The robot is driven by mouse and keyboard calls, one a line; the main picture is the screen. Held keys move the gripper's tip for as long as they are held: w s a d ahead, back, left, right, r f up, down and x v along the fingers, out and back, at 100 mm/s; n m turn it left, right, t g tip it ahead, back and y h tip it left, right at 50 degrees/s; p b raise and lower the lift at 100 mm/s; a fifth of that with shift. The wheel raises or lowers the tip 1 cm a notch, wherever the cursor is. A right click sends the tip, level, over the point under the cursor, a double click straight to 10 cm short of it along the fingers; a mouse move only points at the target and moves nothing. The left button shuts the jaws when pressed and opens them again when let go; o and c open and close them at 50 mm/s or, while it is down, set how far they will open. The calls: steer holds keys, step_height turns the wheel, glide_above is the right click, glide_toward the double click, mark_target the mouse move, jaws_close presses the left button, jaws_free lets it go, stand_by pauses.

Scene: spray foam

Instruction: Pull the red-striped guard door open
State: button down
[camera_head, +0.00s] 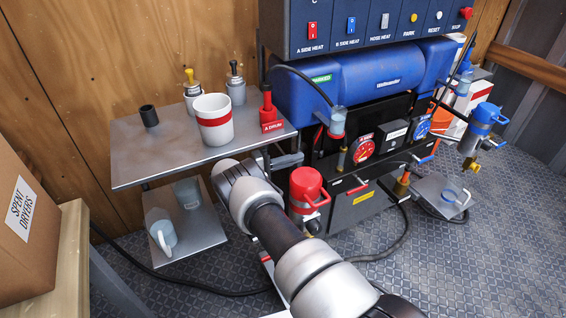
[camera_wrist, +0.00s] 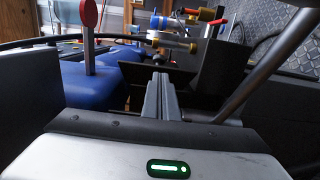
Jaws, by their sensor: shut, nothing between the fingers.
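I cannot make out a red-striped guard door for certain in either view. In the head view a black front panel (camera_head: 343,215) with a yellow label and a small red handle (camera_head: 357,185) stands low on the machine, partly behind a red-topped canister (camera_head: 306,185). My arm reaches up from the bottom and ends left of that canister; its fingers are hidden there. In the wrist view my gripper (camera_wrist: 160,92) has its grey fingers together and empty. Beyond them are a dark surface and, to the left, a blue body (camera_wrist: 100,88) with a red-tipped lever (camera_wrist: 88,14).
A grey shelf (camera_head: 135,170) left of my arm holds a red-banded white pot (camera_head: 214,130) and small bottles. A lower shelf (camera_head: 200,235) holds a jug (camera_head: 160,232). A dark bar (camera_wrist: 265,65) crosses the wrist view's right side.

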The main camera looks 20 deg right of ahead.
steer(key=shift+w+d, duration=0.2)
steer(key=shift+d, duration=0.9)
steer(key=s+d+n+t+p, duration=0.1)
steer(key=t+p, duration=0.1)
steer(key=p, duration=0.1)
steer(key=shift+s+p, duration=0.1)
steer(key=shift+p, duration=0.25)
steer(key=shift+s+a, duration=0.1)
